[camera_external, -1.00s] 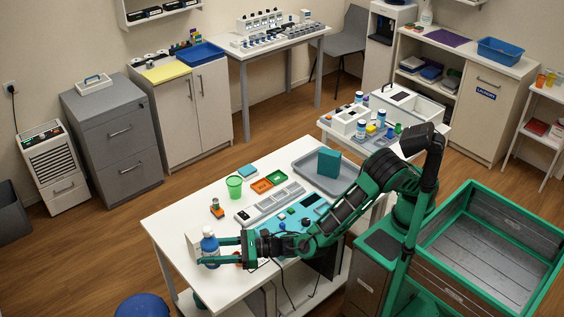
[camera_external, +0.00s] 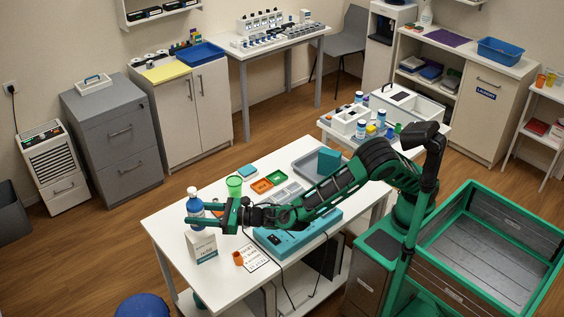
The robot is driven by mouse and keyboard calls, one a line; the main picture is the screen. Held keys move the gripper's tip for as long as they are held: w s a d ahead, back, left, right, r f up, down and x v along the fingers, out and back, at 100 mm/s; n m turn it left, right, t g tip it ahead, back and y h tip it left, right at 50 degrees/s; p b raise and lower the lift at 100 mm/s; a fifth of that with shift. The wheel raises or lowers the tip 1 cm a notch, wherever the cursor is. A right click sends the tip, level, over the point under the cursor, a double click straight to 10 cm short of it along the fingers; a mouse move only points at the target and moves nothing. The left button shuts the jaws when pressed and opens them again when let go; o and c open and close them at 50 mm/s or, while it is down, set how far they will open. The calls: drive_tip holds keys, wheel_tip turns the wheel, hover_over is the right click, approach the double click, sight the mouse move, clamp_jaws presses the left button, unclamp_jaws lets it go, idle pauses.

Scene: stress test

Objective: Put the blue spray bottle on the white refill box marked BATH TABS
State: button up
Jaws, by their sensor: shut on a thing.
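The blue spray bottle (camera_external: 195,204) with a white top is upright between the fingers of my gripper (camera_external: 191,213), which is shut on it. The white refill box (camera_external: 201,247) stands on the near left part of the white table. The bottle is at the box's top edge in this view, and the fingers hide part of its lower body. I cannot tell whether the bottle touches the box or hangs just above it. The print on the box is too small to read surely.
On the white table (camera_external: 169,224) are a green cup (camera_external: 234,186), a small orange cup (camera_external: 238,258), a printed card (camera_external: 262,258) and a teal device (camera_external: 290,238) under my arm. A grey tray (camera_external: 309,165) lies at the back. The table's left corner is clear.

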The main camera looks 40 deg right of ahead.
drive_tip(key=shift+w+d+f, duration=0.2)
drive_tip(key=shift+w+f, duration=0.35)
drive_tip(key=shift+w, duration=0.35)
drive_tip(key=shift+f, duration=1.9)
drive_tip(key=shift+f, duration=0.1)
drive_tip(key=o, duration=1.3)
drive_tip(key=shift+f, duration=0.1)
drive_tip(key=v, duration=1.2)
drive_tip(key=shift+r, duration=0.2)
